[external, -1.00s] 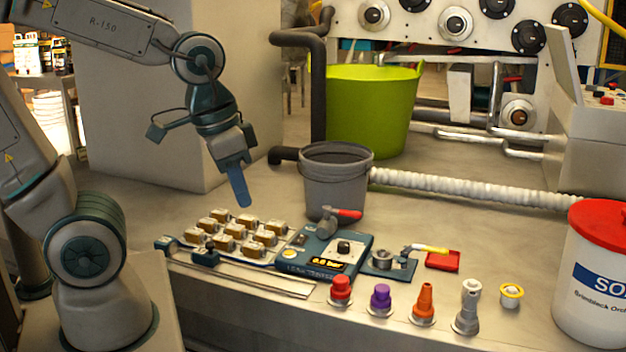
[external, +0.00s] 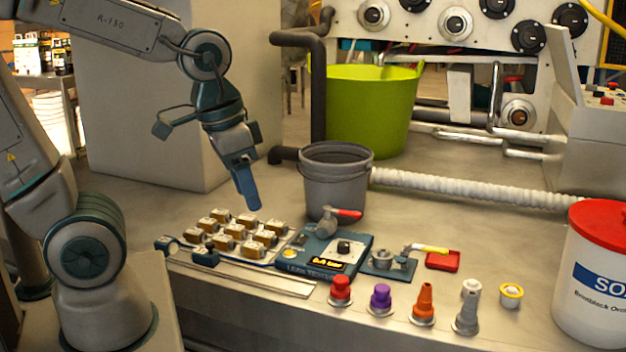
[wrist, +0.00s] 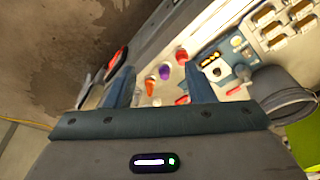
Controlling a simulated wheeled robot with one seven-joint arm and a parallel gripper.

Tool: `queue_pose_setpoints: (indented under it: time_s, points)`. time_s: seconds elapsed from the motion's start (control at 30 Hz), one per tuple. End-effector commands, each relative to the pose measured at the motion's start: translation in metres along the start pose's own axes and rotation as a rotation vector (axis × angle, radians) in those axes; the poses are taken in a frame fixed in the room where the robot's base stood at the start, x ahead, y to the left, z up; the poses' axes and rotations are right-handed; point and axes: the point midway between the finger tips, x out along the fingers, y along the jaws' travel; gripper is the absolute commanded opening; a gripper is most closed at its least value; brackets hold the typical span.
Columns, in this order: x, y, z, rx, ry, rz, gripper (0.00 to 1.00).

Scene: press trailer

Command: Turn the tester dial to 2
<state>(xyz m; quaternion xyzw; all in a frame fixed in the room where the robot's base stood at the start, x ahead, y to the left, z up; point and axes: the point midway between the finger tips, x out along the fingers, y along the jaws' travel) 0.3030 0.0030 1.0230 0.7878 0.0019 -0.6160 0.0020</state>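My gripper (external: 254,205) is in the air above the bench, left of and higher than the tester, pointing down. In the wrist view its two blue fingers (wrist: 160,85) are wide apart with nothing between them, and the tester (wrist: 211,62) shows beyond the right finger.
Several coloured plugs, including a red one (external: 341,289), line the front.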

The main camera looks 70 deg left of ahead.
Motion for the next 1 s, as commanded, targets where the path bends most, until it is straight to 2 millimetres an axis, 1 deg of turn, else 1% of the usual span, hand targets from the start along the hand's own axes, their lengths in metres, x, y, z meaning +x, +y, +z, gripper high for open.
queue_pose_setpoints:
  time_s: [0.17,0.2,0.27,0.4,0.47,0.6,0.67,0.8,0.9,1.0]
  points:
    - [0.011,-0.016,-0.045,-0.112,-0.040,-0.016,0.50]
    - [0.014,-0.022,-0.058,-0.144,-0.050,-0.021,0.50]
    - [0.020,-0.031,-0.077,-0.193,-0.064,-0.027,0.50]
    - [0.040,-0.054,-0.119,-0.306,-0.099,-0.042,0.50]
    - [0.050,-0.066,-0.136,-0.354,-0.114,-0.048,0.50]
    - [0.080,-0.097,-0.172,-0.469,-0.147,-0.062,0.50]
    - [0.094,-0.111,-0.186,-0.518,-0.161,-0.067,0.50]
    - [0.131,-0.145,-0.212,-0.629,-0.192,-0.080,0.50]
    - [0.153,-0.166,-0.224,-0.694,-0.209,-0.087,0.50]
    - [0.170,-0.182,-0.231,-0.741,-0.221,-0.092,0.50]
